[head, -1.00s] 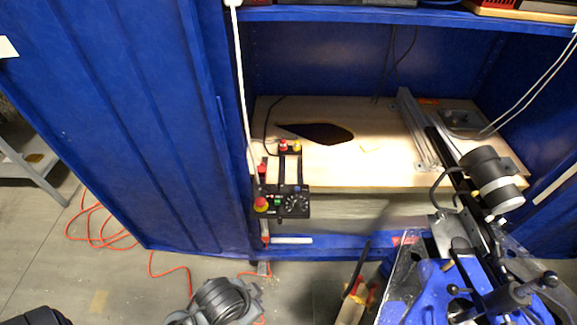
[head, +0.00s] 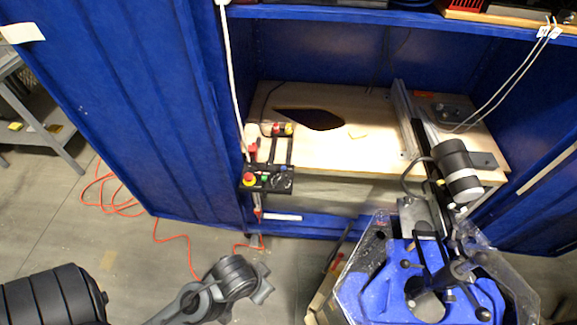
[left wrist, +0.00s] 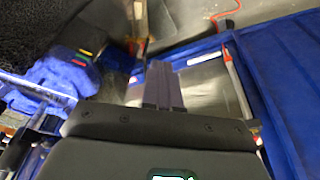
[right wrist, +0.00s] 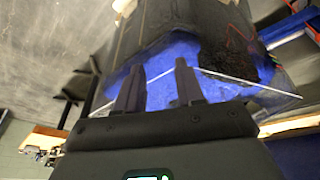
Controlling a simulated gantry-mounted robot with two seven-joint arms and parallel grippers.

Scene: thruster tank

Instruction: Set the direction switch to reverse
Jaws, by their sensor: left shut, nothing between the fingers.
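A black control box (head: 267,179) hangs at the front left of the blue cabinet in the head view. It has a red-and-yellow stop button (head: 249,179), a small green button, a dial (head: 283,181) and other small controls. I cannot tell which is the direction switch or how it is set. In the left wrist view my left gripper (left wrist: 164,66) has its fingers together and is empty. My left arm shows low in the head view, well below the box. My right gripper (right wrist: 157,75) shows in the right wrist view with fingers apart and nothing between them.
A machine with a blue base (head: 402,268) and a black-and-silver cylinder (head: 457,170) stands at the right. A blue cabinet door (head: 130,100) stands left. A red cable (head: 175,236) lies on the floor.

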